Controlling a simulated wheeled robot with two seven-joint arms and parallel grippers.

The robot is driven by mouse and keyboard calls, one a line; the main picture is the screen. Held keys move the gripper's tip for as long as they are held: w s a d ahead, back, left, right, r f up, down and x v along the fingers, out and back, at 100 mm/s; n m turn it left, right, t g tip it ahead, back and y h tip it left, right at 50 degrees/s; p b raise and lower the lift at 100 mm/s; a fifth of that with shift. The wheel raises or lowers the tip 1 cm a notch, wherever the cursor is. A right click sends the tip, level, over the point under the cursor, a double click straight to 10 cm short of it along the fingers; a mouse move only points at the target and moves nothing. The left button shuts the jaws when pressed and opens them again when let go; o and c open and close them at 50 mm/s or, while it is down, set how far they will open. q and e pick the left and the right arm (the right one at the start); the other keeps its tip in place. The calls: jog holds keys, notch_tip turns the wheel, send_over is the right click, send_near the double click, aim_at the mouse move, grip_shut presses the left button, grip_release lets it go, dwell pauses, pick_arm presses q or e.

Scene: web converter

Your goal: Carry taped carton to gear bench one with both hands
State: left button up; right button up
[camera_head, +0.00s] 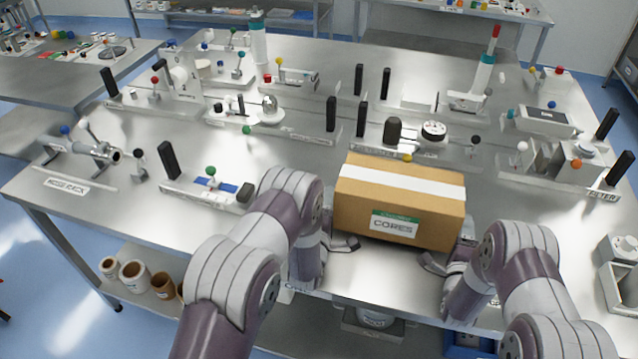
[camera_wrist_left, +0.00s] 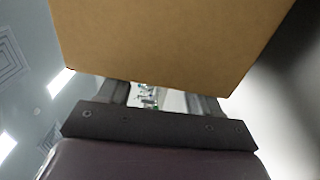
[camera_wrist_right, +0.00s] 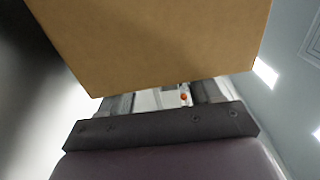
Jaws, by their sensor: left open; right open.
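The taped carton (camera_head: 350,212) is a brown box with a white tape band on top and a green and white CORES label on its front. It is at the front of the metal bench in the head view; I cannot tell if it rests there or is slightly raised. My left gripper (camera_head: 343,244) is open at its lower left front, and my right gripper (camera_head: 434,263) is open at its lower right front. The carton's plain brown side fills the top of the left wrist view (camera_wrist_left: 165,45) and right wrist view (camera_wrist_right: 155,45), partly hiding the fingers.
The steel bench (camera_head: 95,205) holds several fixtures with knobs and black posts behind the carton. A rig with a blue panel (camera_head: 210,188) stands left of it, and a FILTER fixture (camera_head: 575,165) right. Rolls (camera_head: 133,275) lie on the lower shelf. Another bench (camera_head: 60,75) stands far left.

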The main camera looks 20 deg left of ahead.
pick_arm(q)
jog(key=f+b, duration=0.1)
jog(key=d+f+b, duration=0.1)
jog(key=shift+s+f+h+b, duration=0.1)
jog(key=shift+f+h+b, duration=0.2)
jog(key=shift+h, duration=0.1)
pick_arm(e)
jog(key=f, duration=0.1)
jog(key=a+f, duration=0.1)
jog(key=shift+s+f+y, duration=0.1)
jog(key=shift+f+y, duration=0.2)
jog(key=shift+y, duration=0.1)
pick_arm(q)
jog(key=shift+a, duration=0.2)
pick_arm(e)
jog(key=shift+d, duration=0.2)
pick_arm(q)
jog(key=o, duration=0.5)
jog(key=shift+s+a, duration=0.1)
jog(key=shift+a, duration=0.35)
pick_arm(e)
jog(key=shift+s+d, duration=0.1)
jog(key=shift+d, duration=0.3)
pick_arm(q)
jog(key=shift+r, duration=0.1)
pick_arm(e)
jog(key=o, duration=0.5)
jog(key=shift+d, duration=0.1)
